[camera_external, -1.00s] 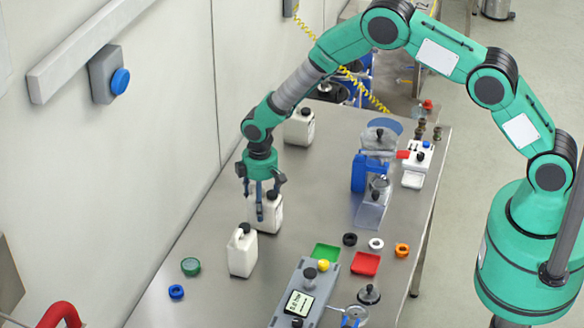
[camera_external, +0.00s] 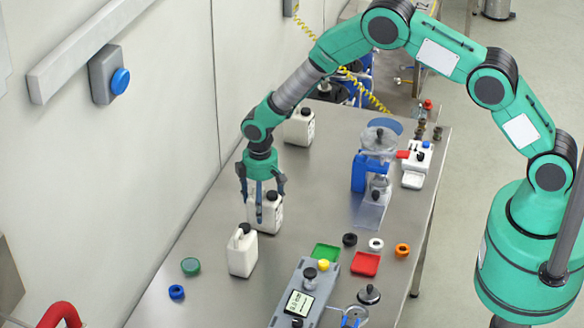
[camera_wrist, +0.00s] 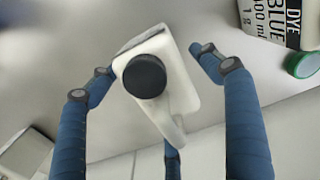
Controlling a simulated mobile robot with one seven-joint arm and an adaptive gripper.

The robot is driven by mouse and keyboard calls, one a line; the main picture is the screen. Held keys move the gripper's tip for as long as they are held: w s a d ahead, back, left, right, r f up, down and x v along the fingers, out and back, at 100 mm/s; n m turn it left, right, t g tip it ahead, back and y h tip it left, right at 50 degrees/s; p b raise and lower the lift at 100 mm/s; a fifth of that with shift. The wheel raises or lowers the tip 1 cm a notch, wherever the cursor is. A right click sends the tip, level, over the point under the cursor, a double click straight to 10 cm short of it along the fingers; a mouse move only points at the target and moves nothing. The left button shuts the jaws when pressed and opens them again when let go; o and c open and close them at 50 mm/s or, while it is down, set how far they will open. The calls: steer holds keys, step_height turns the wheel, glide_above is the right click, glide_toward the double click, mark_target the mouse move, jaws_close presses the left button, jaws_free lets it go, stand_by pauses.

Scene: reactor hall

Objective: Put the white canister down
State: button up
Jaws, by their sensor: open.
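The white canister (camera_external: 270,215) with a black cap stands upright on the steel table near the wall. My gripper (camera_external: 262,205) is over it from above, its fingers spread around the canister's top. In the wrist view, the canister's black cap (camera_wrist: 145,76) and white shoulder lie between the blue fingers of my gripper (camera_wrist: 156,88). Gaps show between the fingers and the canister, so it is not gripped. The lower part of the canister is hidden in the wrist view.
A similar white canister (camera_external: 242,252) stands close in front, and another (camera_external: 299,127) stands farther back. A green cap (camera_external: 191,266) and a blue ring (camera_external: 176,292) lie at the left. Green (camera_external: 326,253) and red (camera_external: 365,264) trays lie to the right.

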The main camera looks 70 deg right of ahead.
step_height(320, 180, up, 12)
steer(key=shift+b, duration=1)
steer(key=shift+s+r, duration=0.1)
steer(key=shift+r, duration=0.4)
steer(key=s+a+r+t, duration=0.1)
steer(key=s+r, duration=0.5)
steer(key=r, duration=0.4)
steer(key=s+a+r+m+t, duration=0.1)
steer(key=s+r, duration=0.6)
steer(key=r, duration=0.3)
steer(key=s+a+r+t, duration=0.1)
steer(key=s+r, duration=0.5)
steer(key=r, duration=0.5)
steer(key=s+r+m+t, duration=0.1)
steer(key=s+r, duration=0.2)
steer(key=s, duration=1.2)
steer(key=s+a+r+t, duration=0.1)
steer(key=s+r, duration=0.2)
steer(key=s, duration=1.3)
steer(key=shift+a+r+m+t, duration=0.15)
steer(key=shift+a+m+t, duration=0.15)
steer(key=shift+m, duration=0.1)
